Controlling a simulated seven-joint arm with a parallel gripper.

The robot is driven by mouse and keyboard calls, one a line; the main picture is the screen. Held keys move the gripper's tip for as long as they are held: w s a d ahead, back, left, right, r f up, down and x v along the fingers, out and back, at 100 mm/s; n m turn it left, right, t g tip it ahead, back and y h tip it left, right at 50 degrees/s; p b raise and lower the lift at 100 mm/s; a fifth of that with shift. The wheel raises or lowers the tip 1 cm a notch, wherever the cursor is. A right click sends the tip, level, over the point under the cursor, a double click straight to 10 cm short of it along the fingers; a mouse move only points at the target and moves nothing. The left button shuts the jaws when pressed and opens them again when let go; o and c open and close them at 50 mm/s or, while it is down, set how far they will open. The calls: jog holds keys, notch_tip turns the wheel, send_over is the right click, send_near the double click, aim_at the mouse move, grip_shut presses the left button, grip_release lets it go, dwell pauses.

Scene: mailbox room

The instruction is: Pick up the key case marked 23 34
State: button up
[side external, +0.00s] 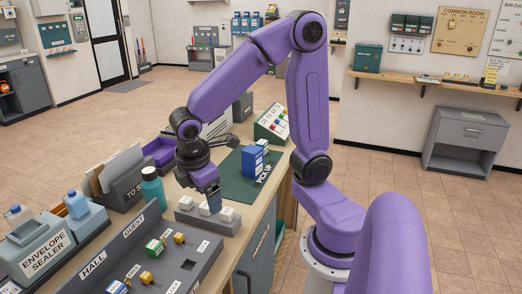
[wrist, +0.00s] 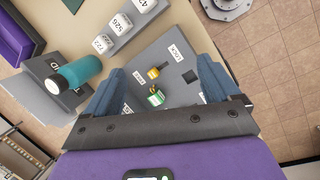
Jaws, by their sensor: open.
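I cannot read the marking 23 34 on anything in either view. Small white cases (side external: 211,212) stand in a row on a grey rack near the table's middle; in the wrist view the row (wrist: 122,24) carries numbers that look like 722, 526 and 47. A green-and-white case (side external: 154,247) and a blue-and-white case (side external: 117,287) sit on a grey board (side external: 200,262) labelled HALL and GUEST. The green case (wrist: 156,97) also shows between my fingers in the wrist view, below them. My gripper (side external: 212,204) is open and empty, pointing down above the table by the white cases.
A teal bottle (side external: 152,188) and a grey letter holder (side external: 122,185) stand left of my gripper. A blue box (side external: 252,160) stands on a green PICK UP mat (side external: 233,187) behind. A purple tray (side external: 160,152) is at the back left. Yellow-topped pieces (side external: 179,238) stand on the board.

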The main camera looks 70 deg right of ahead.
jog(key=w+d+f+g+h, duration=0.15)
jog(key=w+d+h, duration=0.25)
jog(key=w+d, duration=0.75)
jog(key=w+d+f+g+h, duration=0.1)
jog(key=w+d+f, duration=0.15)
jog(key=d, duration=0.45)
jog(key=w+d+f+g+h, duration=0.1)
jog(key=w+d, duration=0.3)
jog(key=d, duration=0.3)
jog(key=g+h, duration=0.3)
jog(key=g, duration=0.1)
send_near(265, 143)
jog(key=d, duration=0.2)
jog(key=d+f, duration=0.2)
jog(key=d, duration=0.1)
jog(key=shift+s+d+f, duration=0.1)
jog(key=shift+s+d, duration=0.1)
jog(key=shift+d, duration=0.15)
jog(key=shift+f+x, duration=0.15)
jog(key=shift+x, duration=1.45)
jog(key=shift+f+x, duration=0.1)
jog(key=shift+x, duration=1.5)
jog(key=shift+s+a, duration=0.15)
jog(key=shift+a, duration=0.05)
jog(key=c, duration=1.4)
